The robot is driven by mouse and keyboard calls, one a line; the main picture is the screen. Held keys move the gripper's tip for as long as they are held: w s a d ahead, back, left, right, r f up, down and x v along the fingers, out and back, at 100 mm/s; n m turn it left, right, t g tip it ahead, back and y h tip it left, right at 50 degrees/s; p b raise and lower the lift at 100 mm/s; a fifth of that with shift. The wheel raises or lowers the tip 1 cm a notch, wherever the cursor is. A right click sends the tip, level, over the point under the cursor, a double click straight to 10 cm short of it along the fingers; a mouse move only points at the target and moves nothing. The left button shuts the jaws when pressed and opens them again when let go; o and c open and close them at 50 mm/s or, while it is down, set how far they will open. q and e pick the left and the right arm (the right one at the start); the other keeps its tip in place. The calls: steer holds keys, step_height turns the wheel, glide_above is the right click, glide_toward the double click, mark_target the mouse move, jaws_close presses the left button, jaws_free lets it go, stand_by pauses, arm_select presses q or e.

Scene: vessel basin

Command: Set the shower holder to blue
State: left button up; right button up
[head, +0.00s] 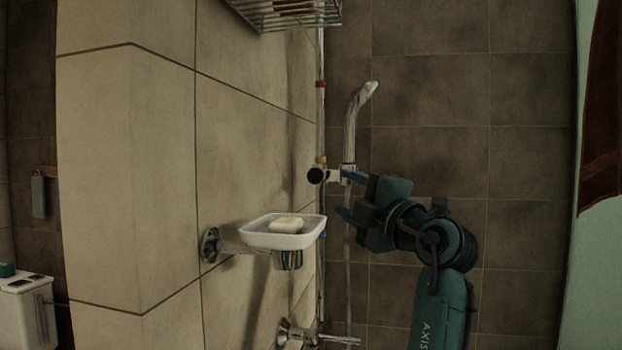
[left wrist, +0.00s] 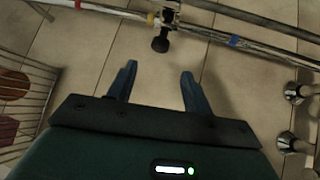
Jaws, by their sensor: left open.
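The shower holder (head: 335,175) with its black knob (head: 314,175) sits on the vertical rail (head: 321,120), just below the yellow band (head: 320,160). The hand shower (head: 355,115) stands upright in it. A red band (head: 321,84) is higher on the rail. In the left wrist view, the blue band (left wrist: 234,41) lies beyond the knob (left wrist: 160,44), on the other side from yellow. My left gripper (head: 348,195) is open and empty, close to the holder. In the left wrist view its fingers (left wrist: 158,70) point toward the knob, which lies ahead of the gap. My right gripper is not in view.
A white soap dish (head: 262,237) with soap (head: 286,225) juts from the wall, left of and below my gripper. A wire basket (head: 285,15) is above. A tap (head: 310,335) is low on the wall. The tiled area to the right is clear.

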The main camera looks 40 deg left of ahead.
mark_target(318, 176)
arm_select(q)
steer(key=p+x, duration=0.4)
steer(key=x, duration=0.7)
steer(key=shift+r, duration=0.1)
steer(key=shift+w+a, duration=0.25)
steer(key=shift+a, duration=0.3)
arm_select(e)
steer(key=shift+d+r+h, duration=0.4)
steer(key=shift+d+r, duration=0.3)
arm_select(q)
steer(key=shift+c, duration=0.3)
jaws_close()
